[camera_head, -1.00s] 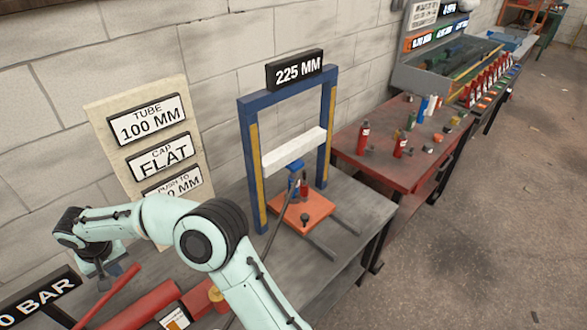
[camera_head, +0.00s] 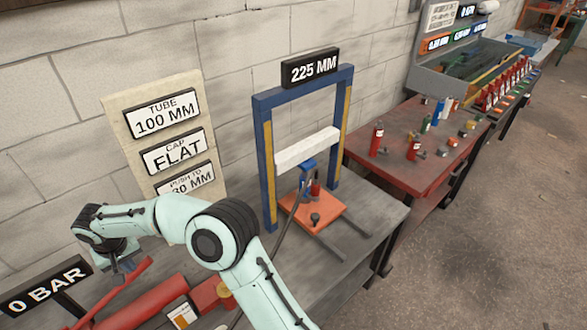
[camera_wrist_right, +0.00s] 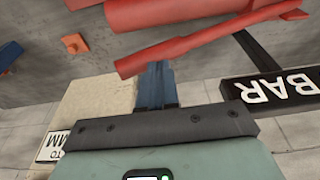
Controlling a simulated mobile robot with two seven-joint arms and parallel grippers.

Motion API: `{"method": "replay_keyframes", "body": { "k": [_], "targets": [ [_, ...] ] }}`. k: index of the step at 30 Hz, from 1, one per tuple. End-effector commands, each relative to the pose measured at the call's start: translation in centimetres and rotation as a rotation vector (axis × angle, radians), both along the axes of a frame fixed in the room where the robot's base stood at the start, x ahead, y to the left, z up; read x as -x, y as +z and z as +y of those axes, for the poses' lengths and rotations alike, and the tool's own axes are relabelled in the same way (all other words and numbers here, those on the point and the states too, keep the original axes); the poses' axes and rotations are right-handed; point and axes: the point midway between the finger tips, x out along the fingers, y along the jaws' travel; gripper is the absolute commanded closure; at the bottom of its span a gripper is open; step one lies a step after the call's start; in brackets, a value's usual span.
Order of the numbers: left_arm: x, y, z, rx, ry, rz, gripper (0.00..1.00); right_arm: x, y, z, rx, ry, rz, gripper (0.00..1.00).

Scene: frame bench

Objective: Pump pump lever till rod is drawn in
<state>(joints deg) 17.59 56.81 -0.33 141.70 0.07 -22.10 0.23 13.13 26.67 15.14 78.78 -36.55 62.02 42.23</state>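The red pump lever (camera_head: 122,288) slants above the red pump body (camera_head: 150,305) at the lower left. It also shows in the right wrist view as a thin red bar (camera_wrist_right: 200,45). My right gripper (camera_head: 128,266) is at the lever's upper end. In the right wrist view its blue-grey fingers (camera_wrist_right: 154,75) look close together, with their tips at the lever; whether they touch it I cannot tell. The blue press frame (camera_head: 262,150) stands behind, under a 225 MM sign (camera_head: 311,68). I cannot clearly make out the rod. My left gripper is out of view.
A sign (camera_head: 45,285) at the lower left reads 0 BAR. A board (camera_head: 112,110) reads TUBE 100 MM, CAP FLAT. An orange plate (camera_head: 312,210) lies under the press. A red table (camera_head: 400,170) with several small items stands to the right; the floor there is clear.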

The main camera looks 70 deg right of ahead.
Motion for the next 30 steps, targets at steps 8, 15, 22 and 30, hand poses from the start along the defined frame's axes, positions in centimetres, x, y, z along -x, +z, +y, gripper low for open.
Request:
{"method": "replay_keyframes", "body": {
  "k": [8, 15, 22, 30],
  "targets": [
    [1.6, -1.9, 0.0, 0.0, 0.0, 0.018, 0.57, 0.1, -3.6, 0.1, -0.001, 0.002, 0.004, 1.0],
    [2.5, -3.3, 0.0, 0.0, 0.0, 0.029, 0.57, 0.1, -6.3, 0.1, -0.002, 0.002, 0.004, 1.0],
    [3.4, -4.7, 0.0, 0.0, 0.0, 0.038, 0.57, 0.1, -8.9, 0.2, -0.003, 0.002, 0.003, 1.0],
    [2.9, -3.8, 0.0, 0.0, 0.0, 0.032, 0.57, -0.1, -7.5, 0.2, -0.003, 0.003, -0.002, 1.0]
  ]
}}
